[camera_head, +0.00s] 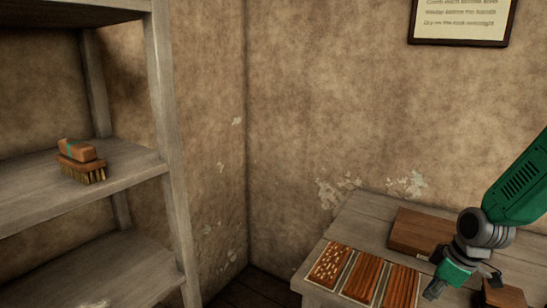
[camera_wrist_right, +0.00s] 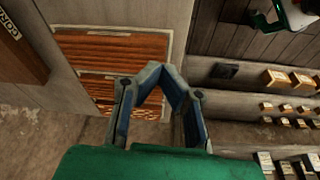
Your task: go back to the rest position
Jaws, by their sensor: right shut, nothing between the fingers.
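My right gripper (camera_head: 432,291) is at the lower right in the head view, at the end of my green arm and over the front part of the wooden table. In the right wrist view its blue-grey fingers (camera_wrist_right: 160,72) come together at the tips, with nothing between them. My left gripper does not show in the head view.
The grey table (camera_head: 365,222) bears three reddish-brown boards (camera_head: 363,276) in a row and a brown wooden block (camera_head: 421,232). A shelf (camera_head: 130,170) at left holds a brush (camera_head: 82,170). The right wrist view shows shelves with several small blocks (camera_wrist_right: 276,79).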

